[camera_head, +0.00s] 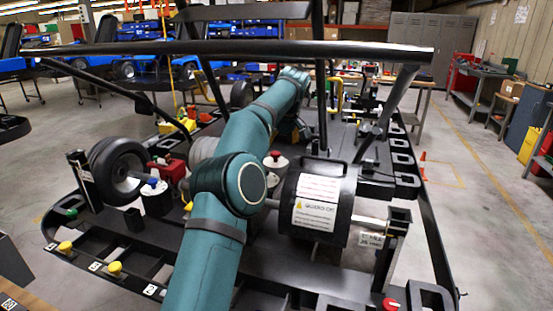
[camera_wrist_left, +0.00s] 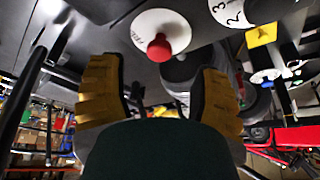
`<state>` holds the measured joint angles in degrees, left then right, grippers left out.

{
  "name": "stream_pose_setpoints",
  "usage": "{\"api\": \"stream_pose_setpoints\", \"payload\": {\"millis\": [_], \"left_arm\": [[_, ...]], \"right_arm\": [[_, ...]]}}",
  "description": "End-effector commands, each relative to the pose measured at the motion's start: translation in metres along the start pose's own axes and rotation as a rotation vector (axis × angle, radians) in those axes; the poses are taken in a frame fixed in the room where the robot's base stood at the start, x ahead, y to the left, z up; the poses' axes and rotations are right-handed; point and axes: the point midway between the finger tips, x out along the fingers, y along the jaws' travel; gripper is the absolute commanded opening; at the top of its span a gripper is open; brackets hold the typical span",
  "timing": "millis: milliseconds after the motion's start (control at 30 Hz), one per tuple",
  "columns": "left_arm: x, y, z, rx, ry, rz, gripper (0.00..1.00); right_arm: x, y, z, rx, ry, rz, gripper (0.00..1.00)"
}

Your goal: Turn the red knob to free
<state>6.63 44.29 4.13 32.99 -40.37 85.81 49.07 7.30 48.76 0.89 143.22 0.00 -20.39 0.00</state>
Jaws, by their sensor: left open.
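The red knob (camera_wrist_left: 159,47) sits on a round white plate (camera_wrist_left: 170,24) with small lettering that I cannot read, in the upper middle of the left wrist view. In the head view a red knob on a white disc (camera_head: 275,157) shows just right of my teal left arm, seemingly the same one. My left gripper (camera_wrist_left: 160,70) is open, with its two yellow ribbed fingers apart, one on each side below the knob in the picture. Nothing is between them and they do not appear to touch the knob. In the head view the gripper is mostly hidden behind my arm.
A black drum with a white label (camera_head: 316,203) stands right of my arm. A dark bar (camera_head: 240,47) crosses above the kart. A disc with a blue knob (camera_head: 153,186) and a wheel (camera_head: 118,170) are on the left. Another red knob (camera_head: 390,304) is at the front right.

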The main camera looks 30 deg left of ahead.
Motion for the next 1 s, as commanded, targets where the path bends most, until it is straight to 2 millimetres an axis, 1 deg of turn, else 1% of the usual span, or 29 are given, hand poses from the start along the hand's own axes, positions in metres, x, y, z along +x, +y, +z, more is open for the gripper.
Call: {"api": "stream_pose_setpoints", "payload": {"millis": [33, 100, 300, 467, 700, 733, 767, 800, 867, 900, 933, 1000], "left_arm": [[0.013, 0.000, 0.001, 0.000, -0.001, -0.002, 0.64], [0.025, 0.000, 0.001, 0.000, -0.001, -0.002, 0.64], [0.045, 0.000, 0.000, 0.001, 0.000, 0.000, 0.64], [0.051, 0.000, 0.000, 0.001, 0.000, 0.001, 0.64], [0.051, 0.000, 0.000, 0.001, 0.000, 0.001, 0.64], [0.051, 0.000, 0.000, 0.001, 0.000, 0.001, 0.62], [0.051, 0.000, 0.000, 0.001, 0.000, 0.001, 0.52], [0.051, 0.000, 0.000, 0.001, 0.000, 0.001, 0.38], [0.051, 0.000, 0.000, 0.001, 0.000, 0.001, 0.17], [0.051, 0.000, 0.000, 0.001, 0.000, 0.001, 0.03], [0.051, 0.000, 0.000, 0.001, 0.000, 0.001, 0.00], [0.051, 0.000, 0.000, 0.001, 0.000, 0.001, 0.00]], "right_arm": [[0.006, 0.002, 0.000, 0.000, 0.002, 0.000, 0.47], [0.010, 0.004, -0.001, 0.000, 0.004, 0.000, 0.47], [0.015, 0.006, -0.002, -0.001, 0.008, 0.000, 0.47], [0.017, 0.006, -0.002, -0.001, 0.009, 0.001, 0.47], [0.016, 0.006, -0.002, -0.001, 0.009, 0.001, 0.47], [0.016, 0.006, -0.002, -0.001, 0.009, 0.001, 0.47], [0.016, 0.006, -0.002, -0.001, 0.009, 0.000, 0.47], [0.016, 0.006, -0.002, -0.001, 0.009, 0.000, 0.47], [0.016, 0.006, -0.002, -0.001, 0.009, 0.001, 0.47], [0.016, 0.006, -0.002, -0.001, 0.009, 0.001, 0.47], [0.016, 0.006, -0.002, -0.001, 0.009, 0.001, 0.47], [0.016, 0.006, -0.002, -0.001, 0.009, 0.001, 0.47]]}}
